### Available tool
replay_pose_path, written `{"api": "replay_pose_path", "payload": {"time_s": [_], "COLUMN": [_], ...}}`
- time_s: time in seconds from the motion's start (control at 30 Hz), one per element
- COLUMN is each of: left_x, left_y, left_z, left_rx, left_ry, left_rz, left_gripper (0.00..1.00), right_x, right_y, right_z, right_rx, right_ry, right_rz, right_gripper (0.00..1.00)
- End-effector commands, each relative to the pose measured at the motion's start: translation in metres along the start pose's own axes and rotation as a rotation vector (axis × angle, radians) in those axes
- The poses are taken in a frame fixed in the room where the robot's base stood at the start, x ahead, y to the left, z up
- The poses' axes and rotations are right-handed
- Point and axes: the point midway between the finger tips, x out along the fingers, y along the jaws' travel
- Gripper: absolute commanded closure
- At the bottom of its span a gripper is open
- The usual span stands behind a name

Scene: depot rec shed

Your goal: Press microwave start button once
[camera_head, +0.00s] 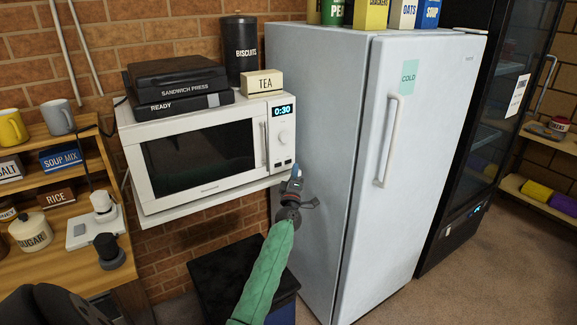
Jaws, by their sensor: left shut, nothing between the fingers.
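The white microwave (210,155) sits on a white wall shelf, its dark-windowed door shut. Its control panel at the right has a lit display (283,111) reading 0:30, a round dial (283,136) and small buttons (281,163) low down. I cannot read which button is start. My left gripper (296,172) is shut and empty, with its tip close to the panel's lower right corner. I cannot tell whether it touches the microwave. My right gripper is not in view.
A black sandwich press (180,85) and a TEA box (262,83) sit on the microwave. A white fridge (425,150) stands close at the right. A dark bin (222,275) stands below. Wooden shelves (60,215) with several kitchen items are at the left.

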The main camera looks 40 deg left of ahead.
Motion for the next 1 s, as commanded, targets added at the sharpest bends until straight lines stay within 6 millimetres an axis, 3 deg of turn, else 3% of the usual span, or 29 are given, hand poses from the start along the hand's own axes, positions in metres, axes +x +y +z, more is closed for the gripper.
{"api": "replay_pose_path", "payload": {"time_s": [0.3,1.0], "left_x": [0.0114,0.0115], "left_y": [-0.0075,-0.0079], "left_z": [-0.0079,-0.0083], "left_rx": [-0.001,-0.001], "left_ry": [0.000,0.000], "left_rz": [0.000,0.000], "left_gripper": [1.00,1.00], "right_x": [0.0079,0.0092], "right_y": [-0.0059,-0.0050], "right_z": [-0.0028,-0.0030], "right_rx": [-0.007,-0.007], "right_ry": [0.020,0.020], "right_rz": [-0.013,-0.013], "right_gripper": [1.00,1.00]}}
